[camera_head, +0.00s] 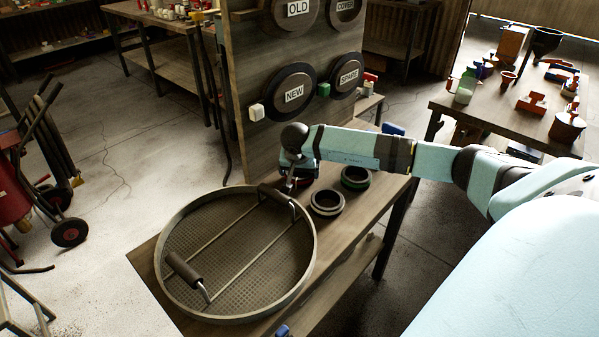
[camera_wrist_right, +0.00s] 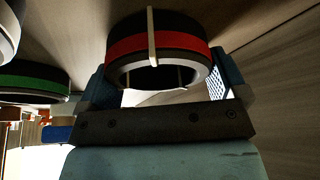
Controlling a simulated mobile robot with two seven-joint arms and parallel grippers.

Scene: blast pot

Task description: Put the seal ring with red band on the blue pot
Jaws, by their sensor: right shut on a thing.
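The seal ring with red band (camera_wrist_right: 158,46) is between the two fingers of my right gripper (camera_wrist_right: 156,80) in the right wrist view. The gripper is shut on it. In the head view, my right gripper (camera_head: 296,172) points down at the table's back side and mostly hides this ring, with only a bit of red showing. A ring with a white band (camera_head: 327,203) and one with a green band (camera_head: 355,178) sit beside it on the table. I cannot make out a blue pot. My left gripper is not in view.
A large round sieve (camera_head: 311,262) with two dark handles covers much of the wooden table (camera_head: 143,258). A wooden board (camera_head: 243,135) with NEW, SPARE, OLD and COVER labels rises behind. A cluttered table (camera_head: 480,118) stands at right. A red wheeled cart (camera_head: 12,190) is at left.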

